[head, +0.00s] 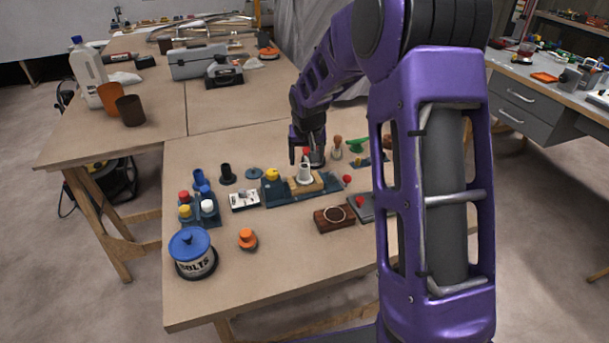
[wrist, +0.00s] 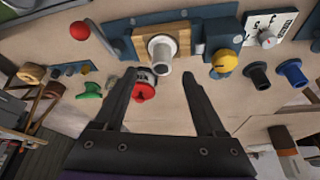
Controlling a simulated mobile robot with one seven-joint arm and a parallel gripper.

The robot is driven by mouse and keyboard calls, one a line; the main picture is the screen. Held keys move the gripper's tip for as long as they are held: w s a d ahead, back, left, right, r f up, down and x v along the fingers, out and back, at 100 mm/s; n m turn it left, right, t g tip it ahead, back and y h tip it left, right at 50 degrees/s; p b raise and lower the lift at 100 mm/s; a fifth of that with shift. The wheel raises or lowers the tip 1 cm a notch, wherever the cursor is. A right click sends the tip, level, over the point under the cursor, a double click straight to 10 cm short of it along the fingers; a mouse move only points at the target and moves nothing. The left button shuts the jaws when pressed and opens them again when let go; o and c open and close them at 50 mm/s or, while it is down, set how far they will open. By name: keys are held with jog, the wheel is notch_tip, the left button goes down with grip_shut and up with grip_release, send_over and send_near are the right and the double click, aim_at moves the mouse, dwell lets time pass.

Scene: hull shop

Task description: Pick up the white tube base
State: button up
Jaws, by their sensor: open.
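The white tube base (head: 304,175) stands upright on a light wooden block, which sits on a dark blue board (head: 285,195). In the wrist view the white tube base (wrist: 160,55) points toward the camera, with the wooden block (wrist: 181,40) around its foot. My gripper (wrist: 158,73) is open, with nothing held between its fingers. In the wrist view the tube lies just beyond the gap between the fingertips. In the head view my gripper (head: 306,155) is behind and above the tube, and its fingertips are partly hidden.
A red-topped piece (wrist: 145,91) stands beside my left finger in the wrist view. A yellow knob (wrist: 225,62) is on the same board. Black (wrist: 258,73) and blue (wrist: 292,73) cylinders stand to its right.

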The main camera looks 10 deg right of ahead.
aim_at(305, 167)
jog(key=x, duration=0.5)
jog(key=shift+w+a+f+b, duration=0.1)
jog(key=shift+a+f+b, duration=0.05)
jog(key=shift+b, duration=0.15)
grip_shut()
